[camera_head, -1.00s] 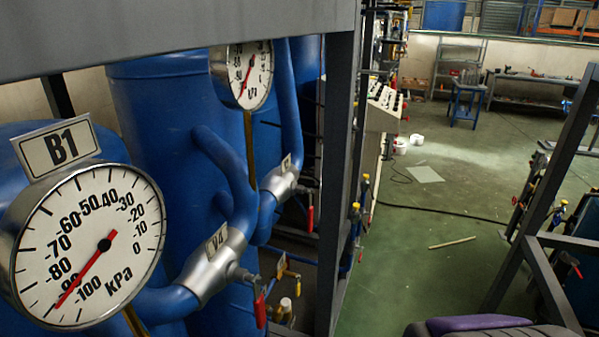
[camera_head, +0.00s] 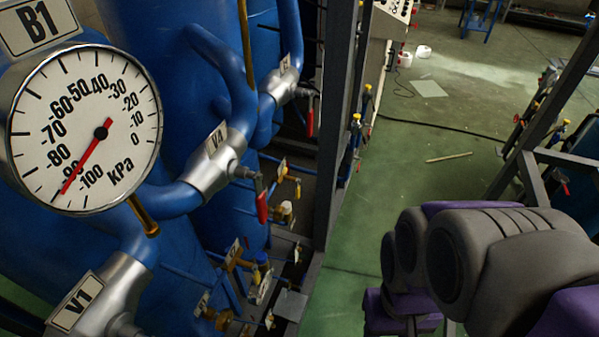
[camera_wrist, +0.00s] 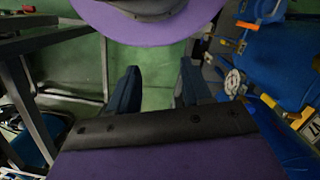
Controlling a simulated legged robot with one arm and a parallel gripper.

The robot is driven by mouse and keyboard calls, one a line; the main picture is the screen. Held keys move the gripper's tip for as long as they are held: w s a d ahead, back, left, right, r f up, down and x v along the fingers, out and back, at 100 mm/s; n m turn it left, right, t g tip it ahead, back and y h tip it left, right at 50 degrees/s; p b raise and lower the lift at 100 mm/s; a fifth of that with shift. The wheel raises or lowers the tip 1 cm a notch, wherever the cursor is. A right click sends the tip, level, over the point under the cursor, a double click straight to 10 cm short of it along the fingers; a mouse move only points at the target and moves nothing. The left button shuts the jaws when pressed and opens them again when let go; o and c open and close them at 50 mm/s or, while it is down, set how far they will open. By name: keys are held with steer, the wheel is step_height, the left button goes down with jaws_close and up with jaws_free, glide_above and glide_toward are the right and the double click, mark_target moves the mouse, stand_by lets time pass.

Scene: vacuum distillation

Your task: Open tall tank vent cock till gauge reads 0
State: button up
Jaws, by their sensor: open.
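A round white gauge (camera_head: 128,150) labelled B1 is at the left of the head view, its red needle near -90 kPa. Tall blue tanks (camera_head: 165,85) stand behind it. Valve V4 (camera_head: 215,165) has a red lever (camera_head: 262,207); valve V1 (camera_head: 110,295) is at lower left. Small brass cocks with tags (camera_head: 232,255) sit lower on the pipework; I cannot tell which is the vent cock. My gripper (camera_wrist: 158,92) is open and empty in the wrist view, over green floor, apart from the blue equipment on the right.
A dark steel frame post (camera_head: 340,120) stands between the tanks and the open floor. Another dark frame (camera_head: 550,130) is at right. A control panel (camera_head: 392,12) is beyond the post. Green floor (camera_head: 425,190) between is mostly clear, with a thin stick (camera_head: 448,157) and a cable.

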steer(key=shift+c, duration=0.3)
steer(key=shift+w+d, duration=0.1)
steer(key=shift+w, duration=0.05)
steer(key=w+d+n+t+h, duration=0.1)
steer(key=w+d+t, duration=0.4)
steer(key=w, duration=0.8)
steer(key=w+d+n+t+h+b, duration=0.1)
steer(key=w+d+n+t, duration=0.1)
steer(key=w+d, duration=0.8)
steer(key=w+d+n+t+h, duration=0.1)
steer(key=w+d+t, duration=0.25)
steer(key=w, duration=1.25)
steer(key=w+a+f+n+t+y, duration=0.3)
steer(key=w+f, duration=0.1)
steer(key=w, duration=0.2)
steer(key=n+g+y+b, duration=0.1)
steer(key=n+g+y, duration=0.55)
steer(key=y, duration=1.05)
glide_toward(297, 192)
steer(key=shift+n+t, duration=0.25)
steer(key=shift+t, duration=0.25)
steer(key=b+x, duration=0.1)
steer(key=x, duration=0.2)
steer(key=f+b+x, duration=0.1)
steer(key=x, duration=0.2)
steer(key=b+x, duration=0.1)
steer(key=x, duration=0.3)
steer(key=shift+w+f, duration=0.15)
steer(key=shift+w, duration=0.1)
